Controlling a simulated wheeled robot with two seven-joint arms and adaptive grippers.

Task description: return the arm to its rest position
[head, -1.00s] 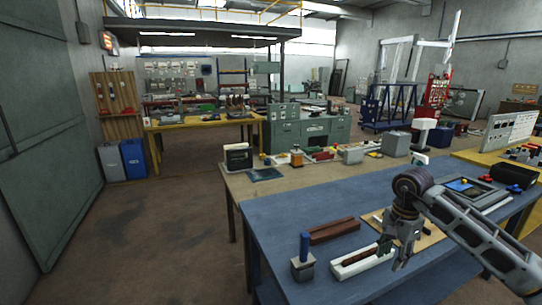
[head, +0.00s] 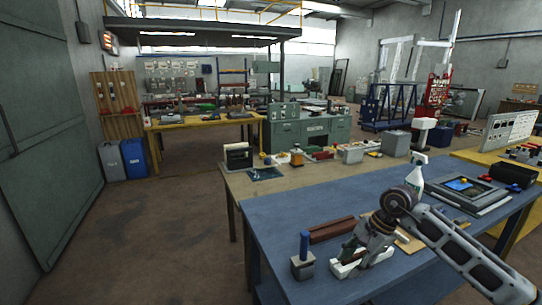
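My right arm comes in from the right over the blue table (head: 290,218). My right gripper (head: 347,257) is low over the white tray (head: 375,258) near the table's front and partly hides it. The fingers are small and blurred against the tray, so I cannot tell whether they are open or hold anything. My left gripper is out of view.
A grey block with a blue handle (head: 303,262) stands left of the tray. A reddish-brown bar (head: 331,229) lies behind it. A white spray bottle (head: 416,175) stands behind my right arm. A dark framed panel (head: 466,190) lies at right. The table's left part is clear.

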